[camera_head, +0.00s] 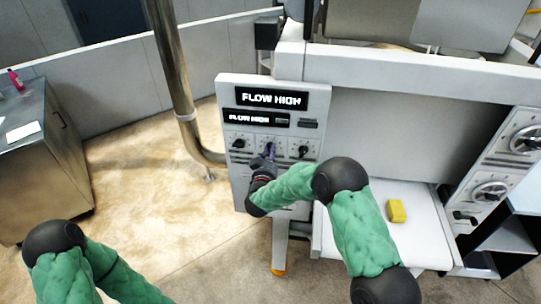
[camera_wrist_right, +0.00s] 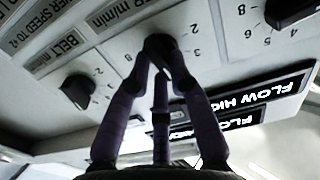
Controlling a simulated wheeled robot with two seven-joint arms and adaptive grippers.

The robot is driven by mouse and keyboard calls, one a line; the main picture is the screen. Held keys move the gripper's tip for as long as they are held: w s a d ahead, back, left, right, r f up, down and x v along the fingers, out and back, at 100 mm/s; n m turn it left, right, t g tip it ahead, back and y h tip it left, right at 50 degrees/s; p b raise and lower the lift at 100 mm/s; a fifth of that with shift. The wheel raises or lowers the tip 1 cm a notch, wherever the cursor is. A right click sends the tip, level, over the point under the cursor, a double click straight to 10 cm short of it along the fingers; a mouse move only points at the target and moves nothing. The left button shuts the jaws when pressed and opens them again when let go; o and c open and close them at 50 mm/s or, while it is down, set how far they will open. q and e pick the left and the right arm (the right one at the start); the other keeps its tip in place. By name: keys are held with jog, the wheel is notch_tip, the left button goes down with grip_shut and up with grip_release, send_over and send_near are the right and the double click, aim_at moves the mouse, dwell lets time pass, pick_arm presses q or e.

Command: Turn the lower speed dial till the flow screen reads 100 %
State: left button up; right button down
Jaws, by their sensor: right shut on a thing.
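The control panel (camera_head: 285,95) has a large flow screen (camera_head: 271,98) reading FLOW HIGH. A smaller screen (camera_head: 256,117) below it also reads FLOW HIGH. My right gripper (camera_head: 268,152) is at the middle of three dials in the row below. In the right wrist view its purple fingers (camera_wrist_right: 161,50) are shut on a dark dial (camera_wrist_right: 158,42), hiding most of it and its pointer. The label beside this dial ends in "ER m/min"; its start is cut off. My left arm shows at the lower left, but its gripper is out of view.
Dials flank the held one: the left dial (camera_head: 238,143) and the right dial (camera_head: 302,151). In the wrist view a neighbouring dial (camera_wrist_right: 78,90) is labelled BELT m/min. A yellow block (camera_head: 396,211) lies on the white bed. A metal pole (camera_head: 173,70) stands left of the panel.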

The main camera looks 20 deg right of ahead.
jog(key=shift+n, duration=1.1)
jog(key=shift+r, duration=0.1)
jog(key=c, duration=1.1)
grip_release()
jog(key=shift+a, duration=0.1)
jog(key=v, duration=1.2)
